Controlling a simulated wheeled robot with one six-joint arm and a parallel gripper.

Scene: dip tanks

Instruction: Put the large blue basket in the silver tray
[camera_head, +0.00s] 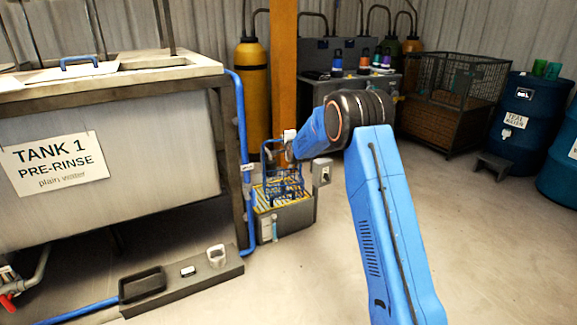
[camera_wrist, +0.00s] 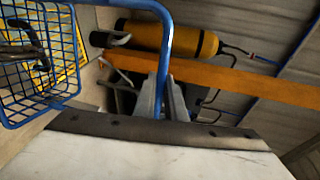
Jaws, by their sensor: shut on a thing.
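The blue wire basket (camera_head: 284,185) hangs from or stands under my gripper (camera_head: 275,148), just over a grey box with a yellow-striped top. I cannot tell whether it touches that top. In the wrist view, the basket mesh (camera_wrist: 66,72) is at the left with dark metal pieces inside, and its tall blue handle (camera_wrist: 165,45) runs between the fingers of my gripper (camera_wrist: 164,92). The fingers are shut on the handle. I cannot make out a silver tray in either view.
The grey box (camera_head: 299,220) stands on the floor right of the Tank 1 bench (camera_head: 110,150). A low grey ledge (camera_head: 190,285) lies in front. An orange post (camera_head: 284,70) and yellow cylinder (camera_head: 251,95) stand behind. Open floor (camera_head: 480,240) lies to the right.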

